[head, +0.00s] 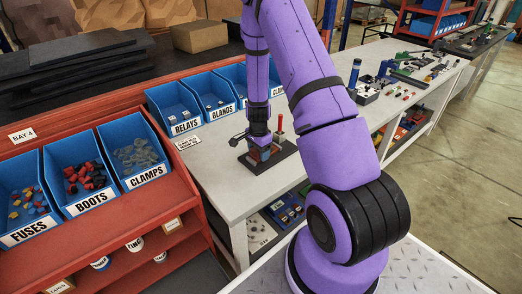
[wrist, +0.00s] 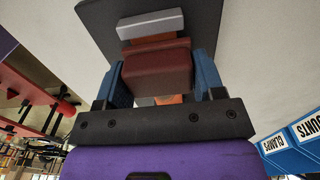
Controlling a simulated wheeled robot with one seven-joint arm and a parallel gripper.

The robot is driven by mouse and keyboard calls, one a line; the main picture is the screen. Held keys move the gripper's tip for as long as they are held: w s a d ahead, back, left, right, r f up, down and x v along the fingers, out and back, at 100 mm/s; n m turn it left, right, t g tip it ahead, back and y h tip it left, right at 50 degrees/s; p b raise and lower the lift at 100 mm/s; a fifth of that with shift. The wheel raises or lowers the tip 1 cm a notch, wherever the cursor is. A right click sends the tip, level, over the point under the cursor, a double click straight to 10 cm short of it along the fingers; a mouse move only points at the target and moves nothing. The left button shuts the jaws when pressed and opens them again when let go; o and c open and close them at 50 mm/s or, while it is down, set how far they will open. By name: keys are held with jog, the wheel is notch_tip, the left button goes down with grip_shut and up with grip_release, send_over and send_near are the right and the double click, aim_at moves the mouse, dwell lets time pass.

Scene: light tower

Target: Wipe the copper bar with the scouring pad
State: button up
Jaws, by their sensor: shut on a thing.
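My gripper (wrist: 160,66) is shut on a dark red block-like pad, the scouring pad (wrist: 158,72), between its two blue fingers. In the head view my gripper (head: 261,153) is low over a dark base plate (head: 285,151) on the light bench. A grey block and a brownish strip show just past the pad in the wrist view, over the dark plate (wrist: 205,20). A small orange patch shows between the fingers; I cannot tell if it is the copper bar. Whether the pad touches the bar is hidden.
A red upright handle (head: 281,124) stands beside my gripper. Blue bins of relays (head: 185,127) and glands (head: 222,113) line the bench's back edge. Tools and parts (head: 375,85) lie farther along. Bare bench top (head: 222,184) lies left of the plate.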

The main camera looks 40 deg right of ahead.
aim_at(273, 147)
jog(key=shift+a+f, duration=0.1)
jog(key=shift+a, duration=1.65)
jog(key=shift+d, duration=1.9)
jog(key=shift+s+d, duration=0.1)
jog(key=shift+d, duration=3.65)
jog(key=shift+a, duration=0.15)
